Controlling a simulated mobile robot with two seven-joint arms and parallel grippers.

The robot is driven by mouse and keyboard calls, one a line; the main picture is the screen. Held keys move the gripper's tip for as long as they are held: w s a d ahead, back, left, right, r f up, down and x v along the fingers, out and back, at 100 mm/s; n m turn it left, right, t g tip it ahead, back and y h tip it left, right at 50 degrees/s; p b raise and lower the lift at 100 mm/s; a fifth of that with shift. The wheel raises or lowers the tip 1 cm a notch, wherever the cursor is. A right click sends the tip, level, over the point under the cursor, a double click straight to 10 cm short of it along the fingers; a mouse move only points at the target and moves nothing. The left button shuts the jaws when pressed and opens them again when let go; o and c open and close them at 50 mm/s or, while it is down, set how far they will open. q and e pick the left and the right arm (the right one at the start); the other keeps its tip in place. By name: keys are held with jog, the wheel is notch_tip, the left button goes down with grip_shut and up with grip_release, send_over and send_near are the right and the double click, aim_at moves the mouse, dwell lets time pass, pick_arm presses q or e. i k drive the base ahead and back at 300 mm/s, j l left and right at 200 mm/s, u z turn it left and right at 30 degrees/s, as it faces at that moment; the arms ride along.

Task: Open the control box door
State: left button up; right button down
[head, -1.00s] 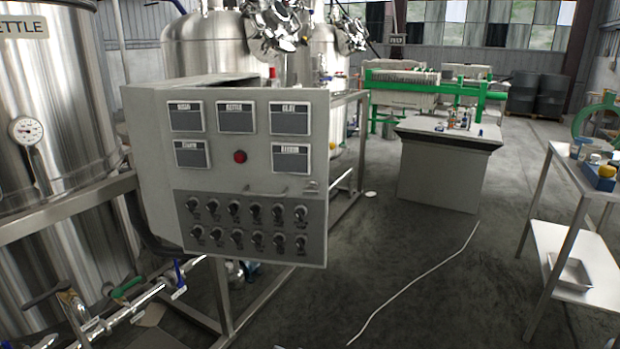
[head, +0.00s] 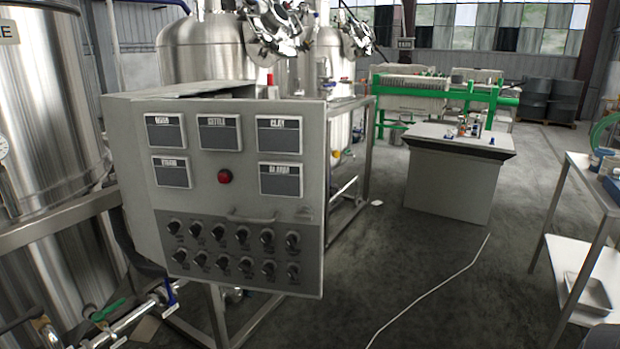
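The control box (head: 137,200) is a grey cabinet on a metal frame, left of centre in the head view. Its front door (head: 225,200) carries several dark display panels, a red button (head: 224,176) and rows of black knobs (head: 232,249). A horizontal bar handle (head: 252,217) sits on the door between the displays and the knobs. The door looks shut or nearly so; a dark gap shows along the top of the box, and I cannot tell whether the door stands slightly ajar. Neither of my grippers is in view.
A steel tank (head: 50,100) with pipes and valves stands at the left. More tanks (head: 205,45) are behind the box. A grey cabinet table (head: 455,175) stands at centre right, and a metal shelf table (head: 580,245) at the right edge. A white cable (head: 440,290) crosses the otherwise clear floor.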

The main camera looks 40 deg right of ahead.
aim_at(251, 165)
jog(key=i+l+u, duration=0.15)
jog(key=l, duration=0.3)
jog(key=i+l+u, duration=0.1)
jog(key=l, duration=0.3)
jog(key=i+l+u, duration=0.15)
jog(key=l, duration=0.3)
jog(key=i+l+u, duration=0.15)
jog(key=l, duration=0.3)
jog(key=k, duration=0.05)
